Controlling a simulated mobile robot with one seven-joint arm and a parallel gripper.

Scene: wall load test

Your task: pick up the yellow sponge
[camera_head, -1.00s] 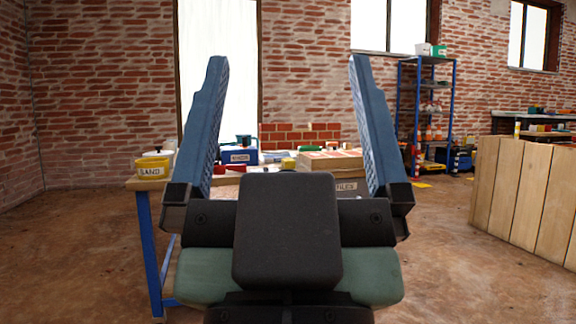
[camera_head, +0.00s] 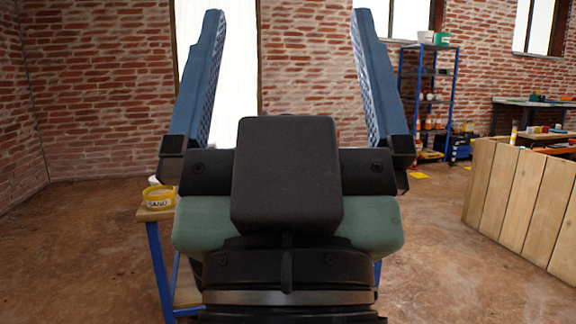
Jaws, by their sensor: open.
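My gripper (camera_head: 288,22) is open, its two blue fingers wide apart and pointing up in the view. Nothing shows held between them. I cannot see the yellow sponge now. My gripper and wrist hide most of the workbench (camera_head: 154,214), of which the left corner and blue legs show.
A yellow tub labelled SAND (camera_head: 158,197) stands on the bench's left corner. A wooden plank box (camera_head: 520,195) stands at the right. A blue shelf rack (camera_head: 401,100) is at the back right. The floor at the left is clear.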

